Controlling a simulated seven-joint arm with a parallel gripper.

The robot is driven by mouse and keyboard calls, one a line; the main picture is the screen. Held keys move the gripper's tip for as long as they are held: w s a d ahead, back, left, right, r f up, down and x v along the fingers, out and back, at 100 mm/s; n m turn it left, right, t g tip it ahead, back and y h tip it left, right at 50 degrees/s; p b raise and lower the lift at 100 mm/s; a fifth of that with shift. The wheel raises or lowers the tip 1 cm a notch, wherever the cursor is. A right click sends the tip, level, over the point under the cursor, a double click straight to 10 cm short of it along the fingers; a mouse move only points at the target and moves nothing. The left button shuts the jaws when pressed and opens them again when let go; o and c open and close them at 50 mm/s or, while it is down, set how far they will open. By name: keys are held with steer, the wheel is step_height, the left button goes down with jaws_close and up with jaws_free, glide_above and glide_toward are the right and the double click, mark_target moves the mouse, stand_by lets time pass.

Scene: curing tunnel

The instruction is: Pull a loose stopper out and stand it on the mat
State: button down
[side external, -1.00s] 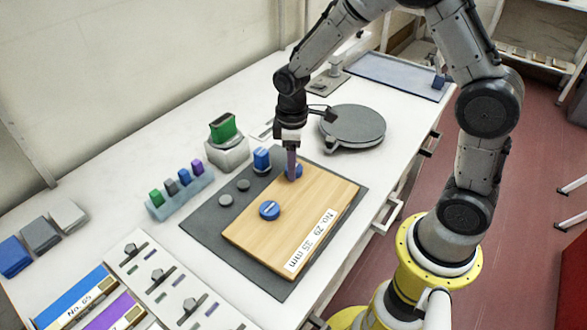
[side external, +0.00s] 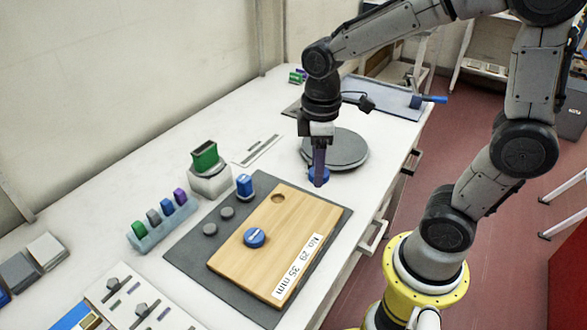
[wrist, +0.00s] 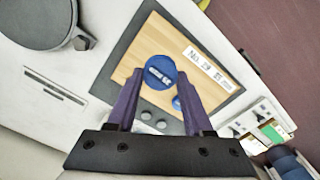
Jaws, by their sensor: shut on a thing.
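My gripper (side external: 318,165) is shut on a blue stopper (side external: 319,176), which also shows between the fingertips in the wrist view (wrist: 160,70). It holds the stopper clear of the wooden board (side external: 240,262), beyond its far end and in front of the round grey plate in the side view. The board has an empty round hole (side external: 278,198) near its far end. A second blue stopper (side external: 254,237) sits in the board, partly hidden by the held one in the wrist view (wrist: 178,103). The dark grey mat (side external: 185,258) lies under the board, with a bare strip on its left.
Two grey discs (side external: 210,229) (side external: 227,212) and a blue block on a pale base (side external: 244,187) stand on the mat's left side. A rack of coloured pieces (side external: 163,224) and a green-topped block (side external: 207,175) stand left. The round plate (side external: 345,150) is close behind my gripper.

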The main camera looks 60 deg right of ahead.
steer(key=s+r, duration=0.3)
steer(key=r, duration=0.3)
steer(key=shift+s+r, duration=0.2)
steer(key=shift+r, duration=0.05)
stand_by(0.6)
